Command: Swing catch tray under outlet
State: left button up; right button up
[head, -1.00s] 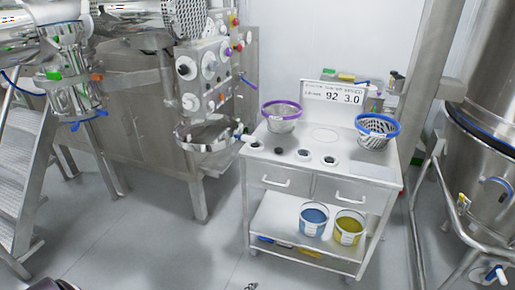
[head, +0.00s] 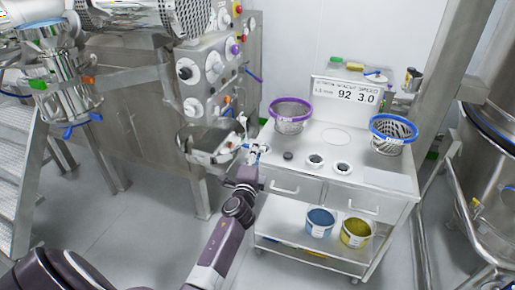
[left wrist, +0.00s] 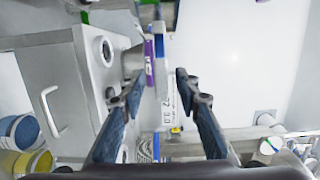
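The catch tray (head: 207,157) is a shallow round steel tray at the front right of the steel machine, below its knob panel, in the head view. Its right end, with pale and blue parts, lies close to the cart's left edge. My left gripper (head: 249,150) is at that right end; contact cannot be told. In the left wrist view its two dark fingers (left wrist: 160,76) stand apart, with a grey bar beyond them and nothing clearly gripped. A steel vessel with a blue clamp (head: 62,90) hangs at the left; whether it is the outlet is unclear. My right gripper is not visible.
A white cart (head: 380,176) stands just right of the gripper, carrying a purple-rimmed basket (head: 290,124), a blue-rimmed basket (head: 388,146) and a display (head: 346,91). Blue (head: 320,222) and yellow (head: 355,232) buckets sit on its lower shelf. Steps (head: 18,150) stand left. Floor before the machine is clear.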

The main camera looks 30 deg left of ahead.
pick_arm(q)
jog(key=shift+x, duration=1)
jog(key=shift+w, duration=0.1)
jog(key=shift+c, duration=0.5)
grip_shut()
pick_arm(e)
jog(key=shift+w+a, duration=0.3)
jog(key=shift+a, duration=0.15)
